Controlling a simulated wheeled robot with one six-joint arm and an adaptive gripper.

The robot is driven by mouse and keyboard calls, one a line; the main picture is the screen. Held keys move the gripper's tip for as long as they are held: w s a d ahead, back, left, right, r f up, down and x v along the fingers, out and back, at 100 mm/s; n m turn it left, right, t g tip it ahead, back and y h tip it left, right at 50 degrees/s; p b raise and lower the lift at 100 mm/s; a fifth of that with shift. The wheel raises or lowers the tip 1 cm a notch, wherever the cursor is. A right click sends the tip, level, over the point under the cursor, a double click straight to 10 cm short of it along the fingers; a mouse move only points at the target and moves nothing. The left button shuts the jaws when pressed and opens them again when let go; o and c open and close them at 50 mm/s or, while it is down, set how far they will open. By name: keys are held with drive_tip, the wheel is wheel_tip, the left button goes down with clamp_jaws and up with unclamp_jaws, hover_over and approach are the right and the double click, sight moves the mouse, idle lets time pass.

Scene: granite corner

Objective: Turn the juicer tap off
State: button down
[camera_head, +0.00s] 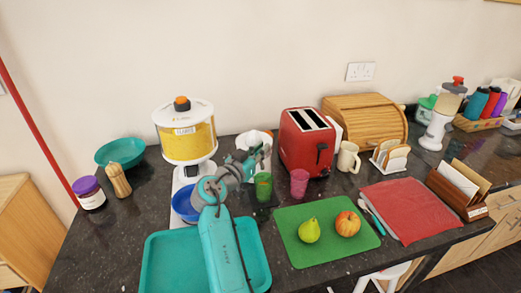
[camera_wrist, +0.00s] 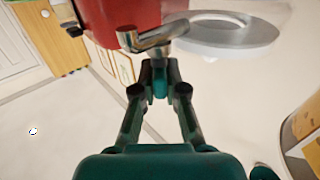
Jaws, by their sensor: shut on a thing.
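The juicer (camera_head: 254,138) seems to be the white appliance in the middle of the counter, partly hidden by my arm. In the wrist view a chrome spout or tap part (camera_wrist: 153,40) shows just beyond my fingertips. My gripper (camera_head: 248,160) is at the juicer's front in the head view. In the wrist view my gripper (camera_wrist: 160,80) has its fingers drawn together around a small part by the chrome spout, seemingly the tap; the fingers mostly hide it. The tap's setting cannot be told.
A green cup (camera_head: 263,187) and a pink cup (camera_head: 299,183) stand close by the gripper. A red toaster (camera_head: 303,145) is to the right, a yellow-filled dispenser (camera_head: 187,137) to the left. A green board (camera_head: 300,251) with fruit and a teal tray (camera_head: 165,270) lie in front.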

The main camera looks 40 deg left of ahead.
drive_tip(key=m+h, duration=0.2)
drive_tip(key=h, duration=0.1)
drive_tip(key=m+g+h, duration=0.1)
drive_tip(key=m+h, duration=0.1)
drive_tip(key=h, duration=0.2)
drive_tip(key=shift+m, duration=0.3)
drive_tip(key=shift+f+m+g+h, duration=0.15)
drive_tip(key=shift+m+g+h, duration=0.3)
drive_tip(key=shift+h, duration=0.25)
drive_tip(key=c, duration=1.2)
unclamp_jaws()
drive_tip(key=shift+r, duration=0.2)
wheel_tip(320, 180, up, 10)
drive_tip(key=shift+f, duration=0.15)
